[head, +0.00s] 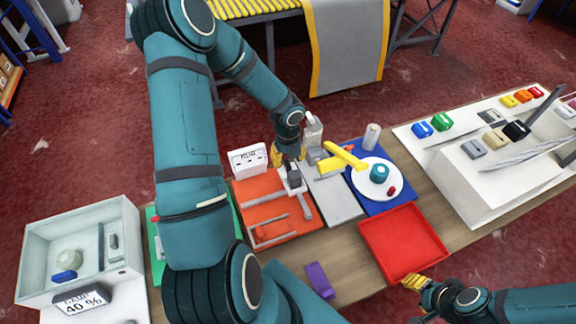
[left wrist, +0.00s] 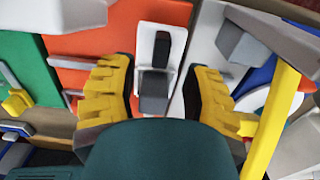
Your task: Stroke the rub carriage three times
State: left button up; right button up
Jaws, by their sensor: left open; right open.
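The rub carriage appears to be the dark grey block on a white plate (head: 294,179) over the orange mat (head: 262,190). In the left wrist view the dark block (left wrist: 154,92) sits between my fingers, with a gap on each side. My left gripper (head: 288,160) is open above the block, its yellow fingers pointing at it; its own arm partly hides it in the head view. My right gripper (head: 413,283) is open and empty beside the red tray's (head: 367,229) near right corner, apart from the carriage.
A grey plate (head: 338,206) and a blue mat (head: 396,206) with a white dish lie right of the orange mat. A yellow-handled tool (head: 345,155) and a white bottle (head: 313,130) stand close by. A purple block (head: 319,280) lies near the front. A glass-sided box (head: 120,215) stands left.

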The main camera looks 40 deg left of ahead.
aim_at(288, 165)
pick_arm(q)
jog(key=shift+f, duration=1.9)
grip_shut()
